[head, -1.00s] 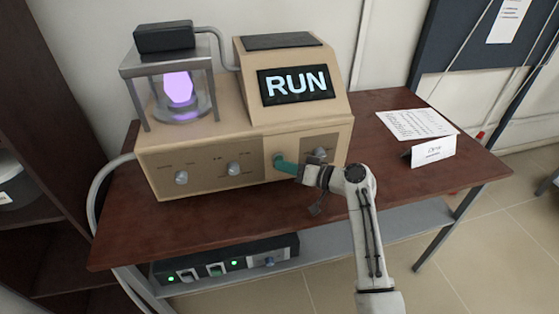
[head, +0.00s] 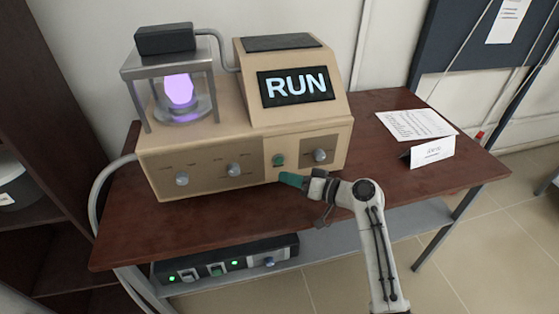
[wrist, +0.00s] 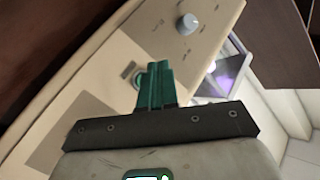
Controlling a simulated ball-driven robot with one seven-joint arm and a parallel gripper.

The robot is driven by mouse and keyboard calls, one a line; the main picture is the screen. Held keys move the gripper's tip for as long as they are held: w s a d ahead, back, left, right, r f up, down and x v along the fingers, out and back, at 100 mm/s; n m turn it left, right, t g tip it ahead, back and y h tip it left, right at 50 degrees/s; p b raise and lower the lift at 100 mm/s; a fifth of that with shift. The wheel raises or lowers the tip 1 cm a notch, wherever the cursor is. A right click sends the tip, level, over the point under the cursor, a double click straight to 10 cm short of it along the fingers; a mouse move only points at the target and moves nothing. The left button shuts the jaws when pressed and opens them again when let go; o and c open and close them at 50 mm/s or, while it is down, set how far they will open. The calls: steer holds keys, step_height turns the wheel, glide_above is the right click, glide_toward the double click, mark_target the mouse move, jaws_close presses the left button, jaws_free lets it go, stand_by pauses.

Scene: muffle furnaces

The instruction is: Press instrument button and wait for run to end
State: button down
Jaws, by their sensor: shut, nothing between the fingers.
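The tan instrument (head: 205,165) stands on the brown table, and its screen (head: 295,86) reads RUN. A purple glow (head: 179,90) shows in the chamber on its left. The green button (head: 278,160) is on the front panel, between two grey knobs. My gripper (head: 290,179) has green fingers and is shut and empty. It is just in front of and below the button, apart from it. In the wrist view the shut green fingers (wrist: 157,80) point at the tan panel (wrist: 100,65) and partly hide what may be the button.
Grey knobs (head: 182,178) line the panel. A printed sheet (head: 416,124) and a folded white card (head: 432,152) lie on the right of the table (head: 470,178). A black unit with green lights (head: 225,258) sits on the lower shelf. A dark bookcase (head: 35,250) is at left.

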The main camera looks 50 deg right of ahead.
steer(key=shift+s+a, duration=0.7)
steer(key=shift+s, duration=0.3)
steer(key=s+a+f+n+g, duration=0.4)
steer(key=s+a+f+g, duration=0.5)
steer(key=s+a+f, duration=0.3)
steer(key=s+a+g+h, duration=0.2)
steer(key=s+g, duration=0.4)
steer(key=s, duration=0.6)
steer(key=shift+a+n+h, duration=0.3)
steer(key=shift+h, duration=0.4)
steer(key=c, duration=1.8)
jaws_free()
steer(key=shift+f, duration=0.1)
stand_by(0.7)
